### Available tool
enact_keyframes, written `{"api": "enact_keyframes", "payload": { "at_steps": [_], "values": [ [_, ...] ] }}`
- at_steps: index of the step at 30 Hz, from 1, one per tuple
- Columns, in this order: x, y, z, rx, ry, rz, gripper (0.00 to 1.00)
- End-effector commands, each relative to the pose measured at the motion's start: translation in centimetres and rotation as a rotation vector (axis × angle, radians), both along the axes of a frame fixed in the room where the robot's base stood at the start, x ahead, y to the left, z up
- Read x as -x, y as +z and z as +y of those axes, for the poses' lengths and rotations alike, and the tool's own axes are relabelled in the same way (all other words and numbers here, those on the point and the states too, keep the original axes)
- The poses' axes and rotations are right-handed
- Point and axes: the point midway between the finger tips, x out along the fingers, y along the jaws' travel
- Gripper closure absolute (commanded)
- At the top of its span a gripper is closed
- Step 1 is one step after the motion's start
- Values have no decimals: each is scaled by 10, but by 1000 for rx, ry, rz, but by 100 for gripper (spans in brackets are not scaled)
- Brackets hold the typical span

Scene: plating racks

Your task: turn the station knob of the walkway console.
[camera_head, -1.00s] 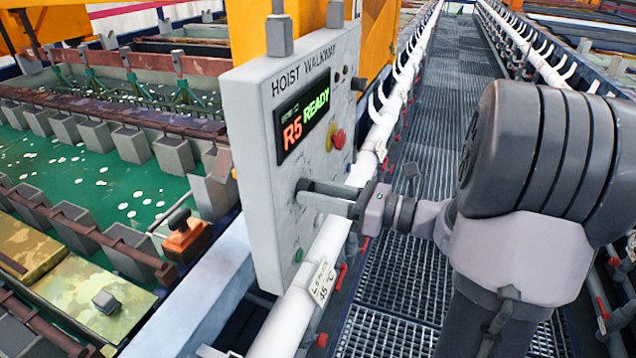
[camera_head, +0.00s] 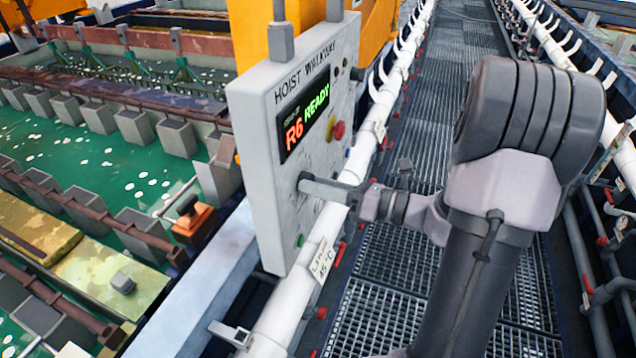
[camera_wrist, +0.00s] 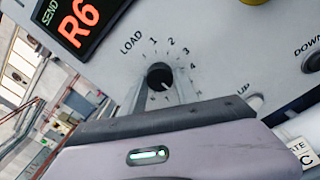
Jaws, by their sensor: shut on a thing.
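The walkway console (camera_head: 268,200) is a pale grey box labelled HOIST WALKWAY. Its display (camera_head: 305,120) reads R6 in red and READY in green; part of it shows in the wrist view (camera_wrist: 78,22). The station knob (camera_wrist: 158,77) is small, round and black, inside a dial marked LOAD, 1, 2, 3, 4 and on; the lower marks are partly hidden. My gripper (camera_head: 310,187) reaches the console face from the right. In the wrist view its fingers (camera_wrist: 158,92) are shut around the knob.
A red button (camera_head: 338,130) is above my gripper on the console. A white pipe (camera_head: 300,300) runs below the console. A grated walkway (camera_head: 385,305) lies right; green tanks (camera_head: 130,170) lie left.

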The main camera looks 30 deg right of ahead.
Motion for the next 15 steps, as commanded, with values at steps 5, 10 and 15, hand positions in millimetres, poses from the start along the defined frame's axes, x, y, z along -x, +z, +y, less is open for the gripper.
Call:
{"api": "enact_keyframes", "payload": {
  "at_steps": [5, 10, 15],
  "values": [
    [0, -1, 1, 2, 2, 2, 61],
    [0, -1, 0, 1, 1, 1, 42],
    [0, 0, 0, 1, 1, 0, 42]
  ]
}}
